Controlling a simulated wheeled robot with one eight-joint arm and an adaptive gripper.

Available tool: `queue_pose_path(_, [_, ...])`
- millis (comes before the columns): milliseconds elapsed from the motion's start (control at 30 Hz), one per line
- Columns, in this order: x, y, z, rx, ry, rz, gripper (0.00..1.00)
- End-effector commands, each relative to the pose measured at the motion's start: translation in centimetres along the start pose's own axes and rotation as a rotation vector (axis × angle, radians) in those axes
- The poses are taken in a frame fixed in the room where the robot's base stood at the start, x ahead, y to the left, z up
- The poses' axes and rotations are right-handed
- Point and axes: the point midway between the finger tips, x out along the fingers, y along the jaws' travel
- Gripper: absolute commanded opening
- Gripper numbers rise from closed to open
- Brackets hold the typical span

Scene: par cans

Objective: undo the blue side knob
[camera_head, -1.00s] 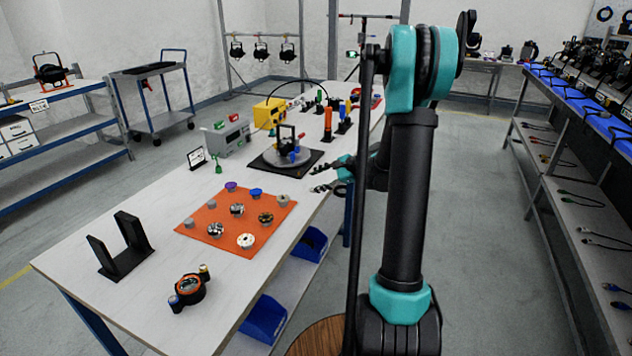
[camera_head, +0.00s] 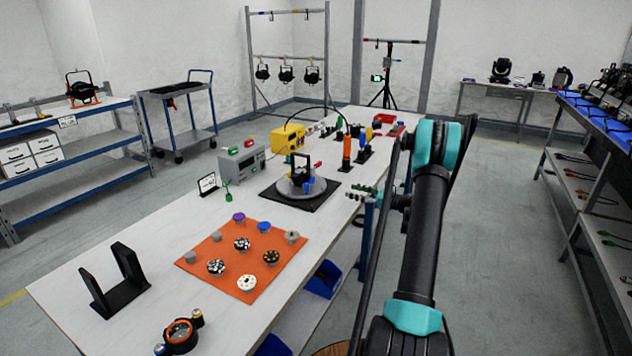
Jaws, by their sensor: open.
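A black yoked fixture (camera_head: 301,170) stands on a round grey turntable (camera_head: 287,188) on a black base plate (camera_head: 266,194), in the middle of the long white table. A small blue knob (camera_head: 309,184) shows low on its near right side, and a small red part sticks out at its right. My gripper (camera_head: 359,191) is open and empty at the right edge of the table, to the right of the fixture and apart from it. Its fingers point left. The blue knob is too small to tell how far it is screwed in.
An orange mat (camera_head: 215,279) holds several loose caps and discs, one blue (camera_head: 263,227). A black U-shaped stand (camera_head: 120,290) and a round black part (camera_head: 180,335) are nearer. Upright tools (camera_head: 347,153) stand behind my gripper. A grey box (camera_head: 242,160) is at the left.

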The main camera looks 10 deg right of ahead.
Motion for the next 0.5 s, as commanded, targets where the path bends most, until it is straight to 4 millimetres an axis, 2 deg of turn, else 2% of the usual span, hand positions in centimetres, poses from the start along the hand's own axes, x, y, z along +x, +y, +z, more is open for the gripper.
queue_pose_path(167, [2.0, 0.1, 0.0, 0.001, -0.001, 0.003, 0.48])
queue_pose_path(500, [8.7, 0.1, 0.0, -0.001, 0.0, 0.003, 0.48])
